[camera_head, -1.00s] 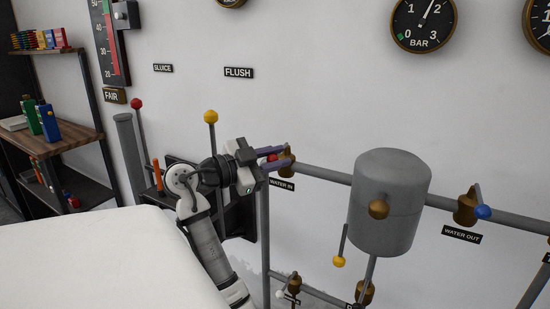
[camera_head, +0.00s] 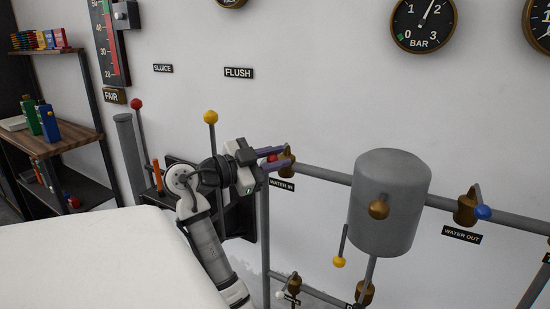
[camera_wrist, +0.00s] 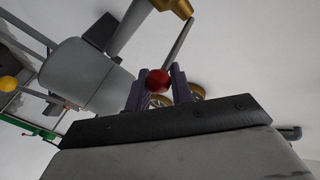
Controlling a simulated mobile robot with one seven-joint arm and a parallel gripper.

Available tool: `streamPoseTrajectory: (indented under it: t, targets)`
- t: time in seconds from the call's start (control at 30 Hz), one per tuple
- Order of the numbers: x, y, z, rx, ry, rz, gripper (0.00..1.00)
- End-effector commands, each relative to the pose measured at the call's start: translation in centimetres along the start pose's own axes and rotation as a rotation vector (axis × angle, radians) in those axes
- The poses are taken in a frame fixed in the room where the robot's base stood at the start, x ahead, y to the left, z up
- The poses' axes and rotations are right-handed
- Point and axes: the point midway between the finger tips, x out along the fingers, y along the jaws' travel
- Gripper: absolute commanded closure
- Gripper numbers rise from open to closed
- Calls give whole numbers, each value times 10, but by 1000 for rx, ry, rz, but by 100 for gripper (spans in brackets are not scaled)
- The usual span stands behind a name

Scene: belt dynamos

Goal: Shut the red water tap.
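The red water tap is a red ball knob (camera_head: 272,157) on a grey lever at a brass valve (camera_head: 286,163), above a WATER IN label (camera_head: 282,185). The valve sits at the left end of a grey wall pipe. My gripper (camera_head: 277,156) reaches it from the left, its two purple fingers above and below the knob. In the wrist view the red knob (camera_wrist: 158,81) fills the gap between the fingers (camera_wrist: 160,88), which look shut on it. The lever runs from the knob up and right to the brass valve (camera_wrist: 182,7). Contact is partly hidden.
A grey tank (camera_head: 390,205) stands right of the valve, with a yellow-knobbed lever (camera_head: 339,262) below. A blue-knobbed WATER OUT tap (camera_head: 483,212) is farther right. Tall levers with yellow (camera_head: 210,117) and red (camera_head: 136,104) knobs stand left of my gripper. A shelf (camera_head: 55,150) is far left.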

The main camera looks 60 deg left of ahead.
Motion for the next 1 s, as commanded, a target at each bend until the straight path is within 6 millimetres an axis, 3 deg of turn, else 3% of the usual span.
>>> streamPoseTrajectory:
  t: [0.03, 0.2, 0.57, 0.77, 1.0]
  targets:
    - [0, 4, 8, -13, -10, 10, 76]
    - [0, 4, 8, -12, -10, 10, 54]
    - [-2, 2, 4, -6, -5, 8, 53]
    - [-29, 2, 4, -4, -5, 4, 53]
    - [-85, 2, 4, -5, -6, 4, 53]
